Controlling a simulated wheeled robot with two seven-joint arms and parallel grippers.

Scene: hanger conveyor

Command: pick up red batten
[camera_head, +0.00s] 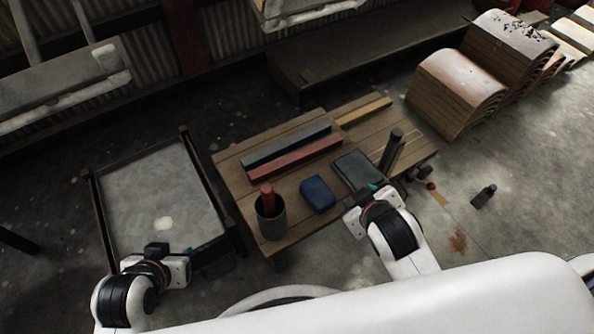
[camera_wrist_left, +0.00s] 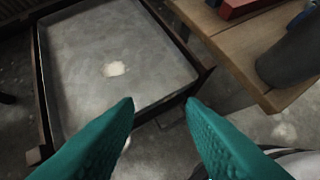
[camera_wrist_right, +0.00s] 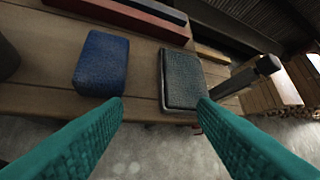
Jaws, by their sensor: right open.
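The red batten (camera_head: 295,157) lies on the wooden table (camera_head: 232,167), parallel to a dark grey batten (camera_head: 287,144) just behind it. The red batten shows at the top of the right wrist view (camera_wrist_right: 135,17). In the left wrist view a red end (camera_wrist_left: 240,8), likely the same batten, shows at the top. My left gripper (camera_wrist_left: 161,103) is open and empty, left of the table, above the near side of a grey-topped frame. My right gripper (camera_wrist_right: 160,100) is open and empty at the table's near edge, facing a blue block and a dark grey block.
A grey cup (camera_head: 271,222) with a red cylinder (camera_head: 267,196), the blue block (camera_head: 318,194), the dark grey block (camera_head: 357,171), a black upright handle (camera_head: 391,150) and a yellow batten (camera_head: 364,111) occupy the table. The low grey-topped frame (camera_head: 158,200) stands to the left.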

